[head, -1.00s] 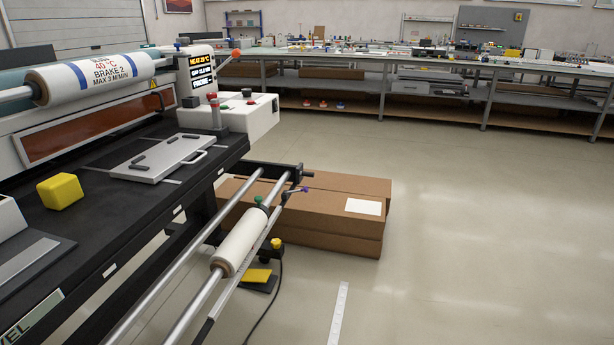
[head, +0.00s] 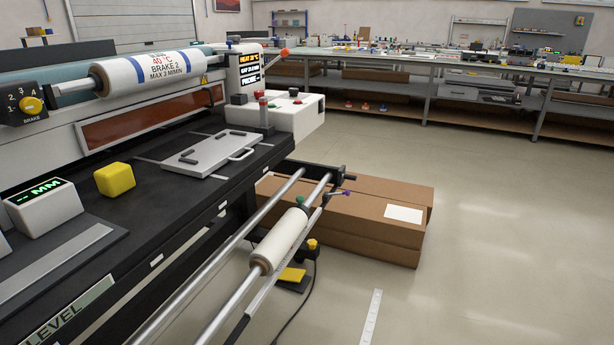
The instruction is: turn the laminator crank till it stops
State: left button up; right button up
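The laminator (head: 160,215) fills the left side of the head view, with a dark bed and a printed film roll (head: 155,70) above it. At its far end is a control box (head: 243,72) with lit displays. A short lever with an orange knob (head: 284,52) sticks out to the right of this box; it looks like the crank, but its lower part is hidden behind the box. Neither of my grippers is in view, and nothing is seen touching the knob.
A silver plate with a handle (head: 208,156) and a yellow block (head: 115,180) lie on the bed. Rails with a white roll (head: 280,240) jut out at the front. Cardboard boxes (head: 370,240) and a yellow pedal (head: 292,275) are on the floor. Open floor (head: 480,260) lies right.

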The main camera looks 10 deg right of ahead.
aim_at(345, 177)
jog(key=i+l+u, duration=0.2)
jog(key=u, duration=0.15)
jog(key=i+l+u, duration=0.15)
jog(key=l+u, duration=0.15)
jog(key=i+l+u, duration=0.1)
jog(key=l+u, duration=0.25)
jog(key=l, duration=0.1)
